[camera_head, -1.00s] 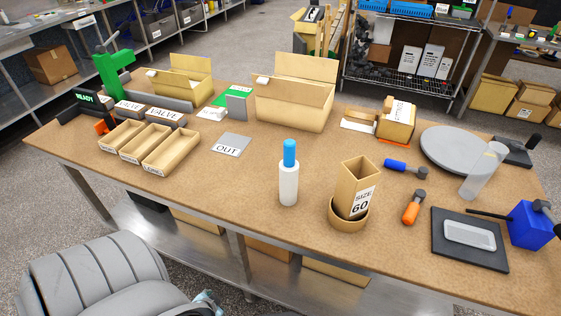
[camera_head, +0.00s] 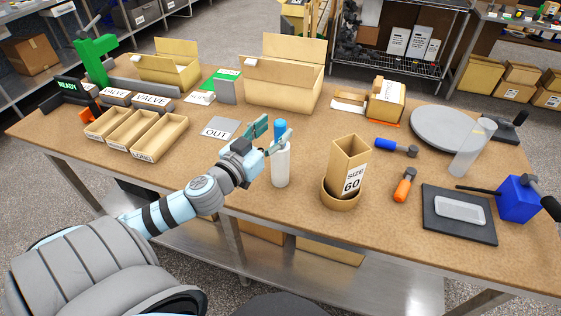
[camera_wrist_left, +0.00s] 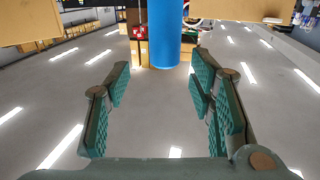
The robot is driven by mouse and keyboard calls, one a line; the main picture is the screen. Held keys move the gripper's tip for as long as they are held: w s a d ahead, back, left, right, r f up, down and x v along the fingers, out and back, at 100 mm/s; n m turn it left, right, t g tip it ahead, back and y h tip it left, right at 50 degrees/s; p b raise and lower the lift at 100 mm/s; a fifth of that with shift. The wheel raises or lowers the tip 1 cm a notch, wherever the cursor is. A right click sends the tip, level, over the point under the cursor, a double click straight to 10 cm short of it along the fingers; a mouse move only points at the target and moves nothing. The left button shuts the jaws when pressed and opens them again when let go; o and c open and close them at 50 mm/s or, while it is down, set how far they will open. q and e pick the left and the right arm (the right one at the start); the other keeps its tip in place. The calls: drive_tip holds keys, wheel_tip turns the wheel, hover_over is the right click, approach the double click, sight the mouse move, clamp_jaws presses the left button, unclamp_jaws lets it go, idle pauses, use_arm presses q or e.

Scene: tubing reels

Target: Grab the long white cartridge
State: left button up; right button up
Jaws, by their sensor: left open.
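A tall white cartridge (camera_head: 280,166) with a blue top (camera_head: 280,130) stands upright near the middle of the brown table. My left gripper (camera_head: 267,136) is at the height of the blue top, with its green fingers spread. In the left wrist view, the blue top (camera_wrist_left: 167,35) shows in the gap in line with the two fingers, just beyond or at the tips of the open left gripper (camera_wrist_left: 160,82). I cannot tell whether a finger touches it. The white part does not show in that view. My right gripper is not in view.
A cardboard box marked SIZE 60 (camera_head: 348,165) stands in a round holder (camera_head: 340,196) right of the cartridge. An OUT card (camera_head: 219,129) and open trays (camera_head: 158,138) lie left. A clear cylinder (camera_head: 472,148) stands right, near a grey disc (camera_head: 440,125). Table front is clear.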

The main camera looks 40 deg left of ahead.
sight(277, 127)
use_arm(q)
drive_tip(key=w, duration=0.3)
drive_tip(key=w+p, duration=0.1)
drive_tip(key=shift+w+a+f, duration=0.15)
drive_tip(key=shift+a+f, duration=0.15)
drive_tip(key=shift+a, duration=0.1)
clamp_jaws()
